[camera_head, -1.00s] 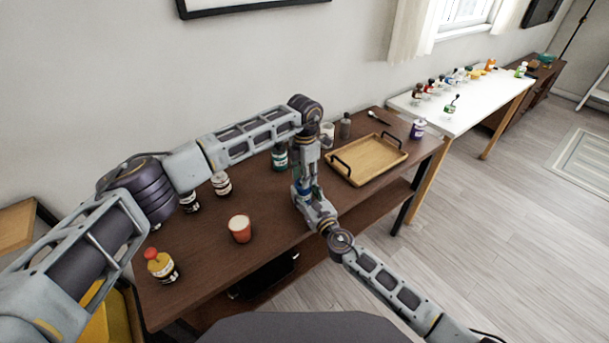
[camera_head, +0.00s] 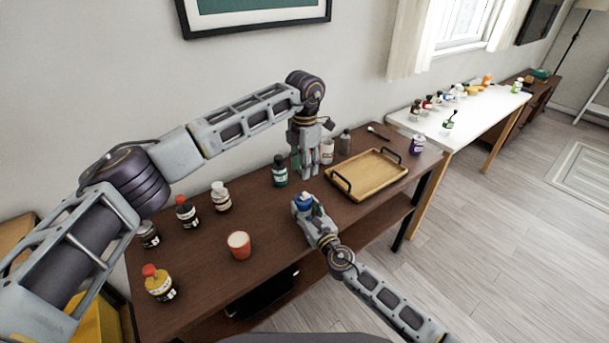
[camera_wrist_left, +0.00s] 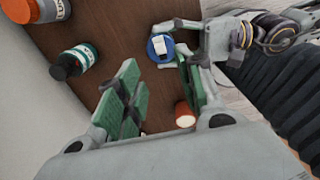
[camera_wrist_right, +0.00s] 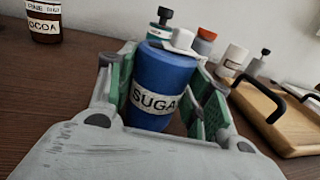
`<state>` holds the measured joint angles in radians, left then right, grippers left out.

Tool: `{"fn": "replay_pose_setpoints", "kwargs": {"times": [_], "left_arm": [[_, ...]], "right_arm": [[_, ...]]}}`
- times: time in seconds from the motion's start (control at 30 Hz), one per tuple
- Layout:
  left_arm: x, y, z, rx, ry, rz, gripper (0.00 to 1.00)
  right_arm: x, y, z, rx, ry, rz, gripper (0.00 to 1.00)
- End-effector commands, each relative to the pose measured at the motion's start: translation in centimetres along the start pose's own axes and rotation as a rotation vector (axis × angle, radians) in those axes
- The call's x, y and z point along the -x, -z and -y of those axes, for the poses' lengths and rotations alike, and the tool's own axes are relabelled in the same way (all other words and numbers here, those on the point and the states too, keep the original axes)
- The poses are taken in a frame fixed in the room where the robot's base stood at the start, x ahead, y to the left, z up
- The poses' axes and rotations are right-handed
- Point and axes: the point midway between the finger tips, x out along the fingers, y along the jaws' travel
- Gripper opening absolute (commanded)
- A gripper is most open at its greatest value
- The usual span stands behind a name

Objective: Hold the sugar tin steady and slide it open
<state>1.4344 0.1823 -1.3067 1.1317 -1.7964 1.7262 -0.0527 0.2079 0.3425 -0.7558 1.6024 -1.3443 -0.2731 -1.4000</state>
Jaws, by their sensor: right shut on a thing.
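The sugar tin (camera_head: 304,198) is blue with a white "SUGAR" label, and it stands upright in the right wrist view (camera_wrist_right: 163,82). A white piece (camera_wrist_right: 180,40) lies on its top; it also shows in the left wrist view (camera_wrist_left: 162,44) on the blue tin top (camera_wrist_left: 153,53). I cannot tell how far it is slid. My right gripper (camera_head: 303,205) is shut on the tin's sides. My left gripper (camera_head: 305,174) points down behind and above the tin, apart from it. Its green-padded fingers (camera_wrist_left: 158,100) are spread and empty.
A wooden tray (camera_head: 368,174) with black handles lies to the right. A dark green jar (camera_head: 280,172) stands behind left, a red cup (camera_head: 239,245) in front left. Several bottles stand farther left. The brown tabletop (camera_head: 200,265) has free room around the cup.

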Motion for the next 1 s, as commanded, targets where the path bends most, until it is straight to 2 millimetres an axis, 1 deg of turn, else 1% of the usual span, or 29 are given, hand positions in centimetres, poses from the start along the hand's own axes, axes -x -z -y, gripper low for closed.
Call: {"fn": "replay_pose_setpoints", "kwargs": {"times": [0.1, 0.2, 0.63, 0.67, 0.7, 0.83, 1.0], "left_arm": [[1.0, 0.0, 0.0, 0.000, -0.001, 0.000, 0.38], [1.4, 0.0, 0.0, 0.000, -0.001, -0.001, 0.38], [1.6, 0.0, 0.0, 0.000, 0.000, -0.001, 0.38], [1.6, 0.0, 0.0, 0.000, 0.000, -0.001, 0.38], [1.6, 0.0, 0.0, 0.000, 0.000, -0.001, 0.38], [1.6, 0.0, 0.0, 0.000, 0.000, -0.001, 0.38], [1.6, 0.0, 0.0, 0.000, 0.000, -0.001, 0.38]], "right_arm": [[0.0, 0.0, 0.0, 0.000, 0.000, 0.000, 0.24], [0.0, 0.0, 0.0, 0.000, 0.000, 0.000, 0.24], [0.0, 0.0, 0.0, 0.000, 0.000, 0.000, 0.24], [0.0, 0.0, 0.0, 0.000, 0.000, 0.000, 0.53], [0.0, 0.0, 0.0, 0.000, 0.000, 0.000, 0.58], [0.0, 0.0, 0.0, 0.000, 0.000, 0.000, 0.75], [0.0, 0.0, 0.0, 0.000, 0.000, 0.000, 0.75]]}}
